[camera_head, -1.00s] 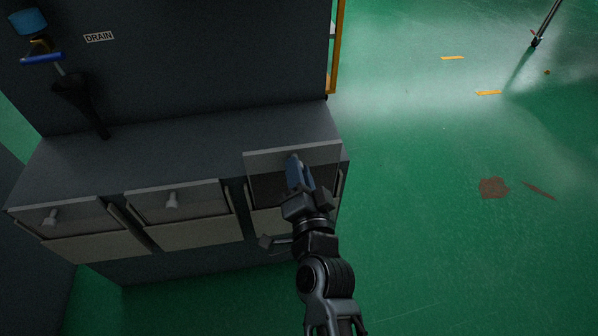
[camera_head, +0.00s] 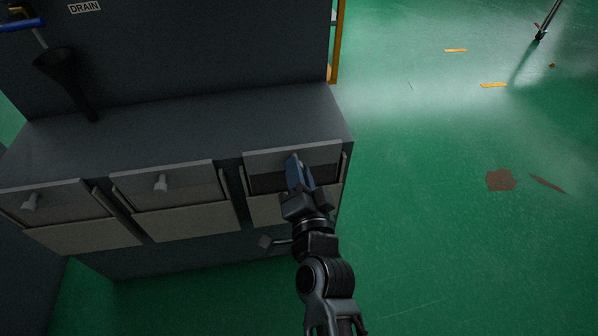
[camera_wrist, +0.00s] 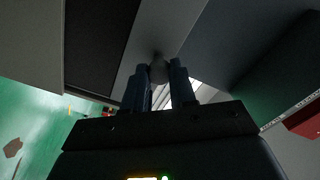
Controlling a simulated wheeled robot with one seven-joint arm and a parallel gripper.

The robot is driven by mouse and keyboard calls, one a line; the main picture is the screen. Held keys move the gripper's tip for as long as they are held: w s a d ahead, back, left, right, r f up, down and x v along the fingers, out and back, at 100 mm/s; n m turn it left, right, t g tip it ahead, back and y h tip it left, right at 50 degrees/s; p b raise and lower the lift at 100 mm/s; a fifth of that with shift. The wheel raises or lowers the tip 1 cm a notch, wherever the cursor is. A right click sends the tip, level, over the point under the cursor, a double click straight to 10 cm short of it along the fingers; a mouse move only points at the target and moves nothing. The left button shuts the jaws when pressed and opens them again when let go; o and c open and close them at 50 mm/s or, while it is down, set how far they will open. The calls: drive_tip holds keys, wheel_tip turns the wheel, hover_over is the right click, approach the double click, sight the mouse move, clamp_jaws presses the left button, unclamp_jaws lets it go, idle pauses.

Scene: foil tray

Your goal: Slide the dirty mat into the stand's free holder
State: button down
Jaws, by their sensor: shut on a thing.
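The mat (camera_head: 262,160) is a flat panel with a grey top bar and a dark face, at the right end of the grey stand (camera_head: 180,125). My gripper (camera_head: 294,163) is shut on the knob of its top bar. In the wrist view the knob (camera_wrist: 158,70) sits between both fingers, with the mat's dark face (camera_wrist: 98,40) beside it. The right holder (camera_head: 262,210), a pale pocket with side rails, is just below. A dark strip of mat shows above its front; the mat's lower edge is hidden, apparently behind it. Dirt cannot be made out.
Similar knobbed panels stand in the middle holder (camera_head: 195,224) and left holder (camera_head: 85,238). A black funnel (camera_head: 65,75) and a DRAIN label (camera_head: 84,6) are at the back left. Green floor to the right is open, with a brown stain (camera_head: 500,180).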

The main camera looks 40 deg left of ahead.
idle(0.4)
drive_tip(key=c, duration=0.8)
unclamp_jaws()
drive_tip(key=shift+c, duration=0.2)
drive_tip(key=b+v, duration=0.1)
drive_tip(key=v, duration=0.7)
